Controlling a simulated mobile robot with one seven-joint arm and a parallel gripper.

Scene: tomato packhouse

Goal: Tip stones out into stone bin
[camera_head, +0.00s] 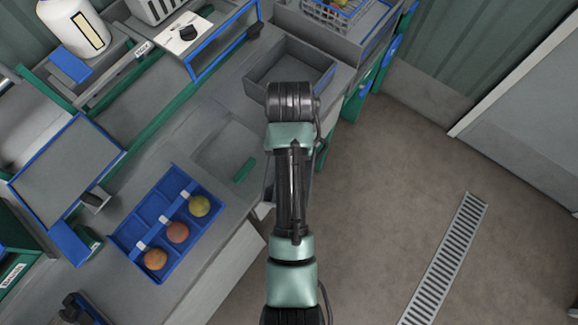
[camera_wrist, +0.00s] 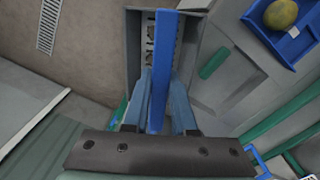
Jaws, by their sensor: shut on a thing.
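My gripper (camera_wrist: 160,75) shows in the wrist view, its two fingers shut on a blue, narrow, edge-on thing (camera_wrist: 164,35). Below it is a grey open box (camera_wrist: 134,45) with pale lettering, partly hidden by the blue thing; I cannot read the lettering or tell for sure that it is the stone bin. In the head view my forearm hides the gripper and what it holds. A grey open bin (camera_head: 258,84) stands on the bench just beyond the arm. I cannot make out any stones.
A blue divided tray (camera_head: 133,231) with several round fruits stands on the bench at lower left. A wire basket (camera_head: 340,14) stands at the back. Floor to the right is clear around a drain grate (camera_head: 445,258).

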